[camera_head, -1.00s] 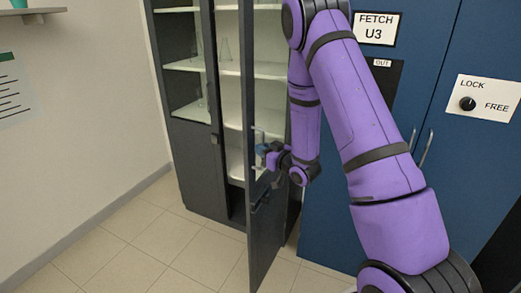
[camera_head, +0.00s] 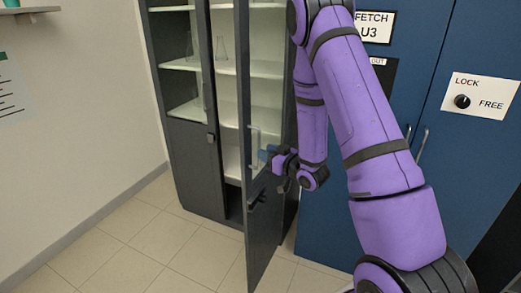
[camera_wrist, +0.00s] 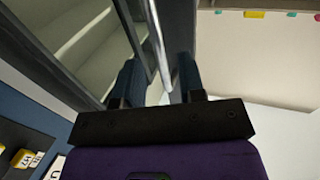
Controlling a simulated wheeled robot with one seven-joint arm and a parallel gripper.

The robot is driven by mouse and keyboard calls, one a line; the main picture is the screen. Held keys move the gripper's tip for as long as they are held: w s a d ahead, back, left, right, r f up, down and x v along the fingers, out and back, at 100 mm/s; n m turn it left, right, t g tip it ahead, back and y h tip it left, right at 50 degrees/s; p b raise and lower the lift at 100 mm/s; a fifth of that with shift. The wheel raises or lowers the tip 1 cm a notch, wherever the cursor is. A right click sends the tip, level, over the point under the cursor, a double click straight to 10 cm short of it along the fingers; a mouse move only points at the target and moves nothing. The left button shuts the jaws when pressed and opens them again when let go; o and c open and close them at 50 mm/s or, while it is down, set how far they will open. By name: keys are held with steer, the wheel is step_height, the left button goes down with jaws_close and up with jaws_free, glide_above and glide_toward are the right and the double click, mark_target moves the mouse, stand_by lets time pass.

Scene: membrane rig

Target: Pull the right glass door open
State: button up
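The right glass door (camera_head: 242,115) of the dark grey cabinet stands swung well out, seen almost edge-on in the head view. Its pale upright bar handle (camera_head: 254,142) is on the side facing my gripper. My gripper (camera_head: 263,155) is at the handle, with its blue fingers reaching toward the door. In the wrist view the handle bar (camera_wrist: 157,40) runs between the two fingers (camera_wrist: 160,82), with a visible gap beside it. The fingers look open around the bar, not clamped on it. The exact contact is partly hidden.
The left glass door (camera_head: 206,70) is beside the opening, and shelves (camera_head: 265,68) with glassware show inside. A blue locker (camera_head: 330,225) with a lock panel (camera_head: 480,95) stands at right. The tiled floor (camera_head: 150,240) at front left is clear. A wall shelf (camera_head: 25,10) is at upper left.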

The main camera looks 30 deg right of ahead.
steer(key=v, duration=0.6)
steer(key=shift+s, duration=0.35)
step_height(320, 180, up, 16)
steer(key=s+a+m+g+h, duration=0.1)
steer(key=s+m+g+h, duration=0.15)
steer(key=g+h, duration=0.35)
steer(key=s+a+r+g, duration=0.2)
steer(key=s+r, duration=0.1)
steer(key=s, duration=0.5)
steer(key=s+a+r+g, duration=0.2)
steer(key=s+a+r, duration=0.1)
steer(key=s, duration=0.5)
steer(key=s+a+r+m+g, duration=0.1)
steer(key=s+a+r+g, duration=0.1)
steer(key=s, duration=0.6)
steer(key=shift+s+a+r, duration=0.25)
steer(key=shift+a+r, duration=0.25)
steer(key=shift+a, duration=0.05)
